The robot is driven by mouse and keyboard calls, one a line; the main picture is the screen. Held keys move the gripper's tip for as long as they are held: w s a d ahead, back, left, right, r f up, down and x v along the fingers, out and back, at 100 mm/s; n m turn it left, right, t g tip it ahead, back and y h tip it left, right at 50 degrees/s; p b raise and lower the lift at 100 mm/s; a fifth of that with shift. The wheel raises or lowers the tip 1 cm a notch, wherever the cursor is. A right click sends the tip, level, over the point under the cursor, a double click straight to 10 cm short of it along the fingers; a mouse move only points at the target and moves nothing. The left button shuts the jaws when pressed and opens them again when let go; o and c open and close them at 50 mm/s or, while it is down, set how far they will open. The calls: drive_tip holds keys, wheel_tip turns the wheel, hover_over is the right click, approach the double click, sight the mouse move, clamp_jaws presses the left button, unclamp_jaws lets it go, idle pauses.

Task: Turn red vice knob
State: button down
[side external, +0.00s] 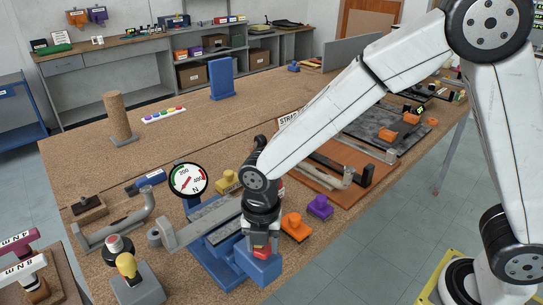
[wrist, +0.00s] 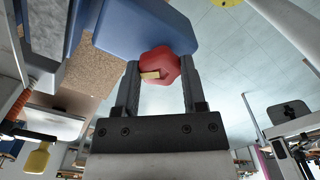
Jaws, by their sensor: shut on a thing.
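The red vice knob (wrist: 160,65) sits on the end of the blue vice body (wrist: 146,26) in the wrist view. It is a many-sided knob with a yellow mark on its face. My gripper (wrist: 158,80) has one finger on each side of the knob and is shut on it. In the side external view my gripper (side external: 261,243) points down at the front of the blue vice (side external: 258,268), and only a little of the red knob (side external: 262,252) shows below the fingers. Grey metal jaws (side external: 205,222) lie along the top of the vice.
A round force dial (side external: 188,180) stands behind the vice. An orange block (side external: 296,227) and a purple block (side external: 320,207) lie to its right. A yellow-topped post (side external: 127,267) and a bent pipe (side external: 120,228) are at left. The bench's middle is fairly clear.

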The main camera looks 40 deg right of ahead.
drive_tip(key=shift+w+r+n, duration=0.15)
drive_tip(key=shift+w+n, duration=0.15)
drive_tip(key=shift+n, duration=0.6)
drive_tip(key=shift+c, duration=1.2)
unclamp_jaws()
drive_tip(key=shift+o, duration=0.5)
drive_tip(key=shift+s, duration=0.1)
drive_tip(key=shift+r, duration=3.85)
